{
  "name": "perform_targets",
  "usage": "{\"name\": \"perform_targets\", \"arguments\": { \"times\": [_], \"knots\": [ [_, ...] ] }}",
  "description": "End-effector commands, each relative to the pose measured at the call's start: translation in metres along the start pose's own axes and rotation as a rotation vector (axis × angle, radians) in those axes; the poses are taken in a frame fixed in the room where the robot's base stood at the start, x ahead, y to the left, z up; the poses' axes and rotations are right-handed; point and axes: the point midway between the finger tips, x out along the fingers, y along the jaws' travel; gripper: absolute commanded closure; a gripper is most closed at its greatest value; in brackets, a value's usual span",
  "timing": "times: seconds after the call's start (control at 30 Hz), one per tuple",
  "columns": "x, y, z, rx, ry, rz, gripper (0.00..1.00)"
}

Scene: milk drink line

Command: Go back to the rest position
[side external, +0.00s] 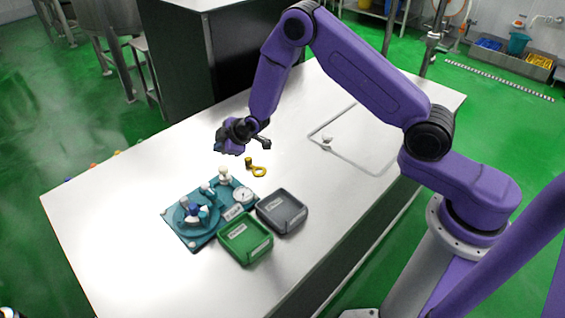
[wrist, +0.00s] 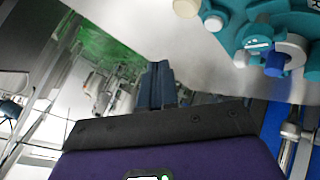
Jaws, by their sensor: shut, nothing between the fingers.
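My gripper (side external: 232,143) hangs in the air above the white table (side external: 112,205), at the end of my purple arm. It is beyond the teal device as seen in the side external view. In the wrist view the dark fingers (wrist: 157,85) are together with nothing between them. The gripper appears empty and apart from everything on the table.
A teal device (side external: 181,237) with knobs and a gauge stands on the table; part of it shows in the wrist view (wrist: 243,38). Beside it are a green tray (side external: 243,257), a grey tray (side external: 300,222) and a yellow part (side external: 259,171). The table's left is bare.

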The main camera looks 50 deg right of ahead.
Motion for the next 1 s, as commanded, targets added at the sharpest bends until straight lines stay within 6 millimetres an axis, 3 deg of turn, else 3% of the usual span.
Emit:
{"name": "perform_targets", "arguments": {
  "times": [0.17,0.33,0.5,0.77,1.0],
  "knots": [
    [-0.033,-0.014,-0.025,0.009,-0.003,-0.085,1.0],
    [-0.086,-0.04,-0.046,0.02,-0.032,-0.204,1.0],
    [-0.147,-0.067,-0.051,0.023,-0.08,-0.312,1.0],
    [-0.246,-0.105,-0.034,0.01,-0.177,-0.445,1.0],
    [-0.338,-0.132,0.008,-0.017,-0.29,-0.532,1.0]
  ]
}}
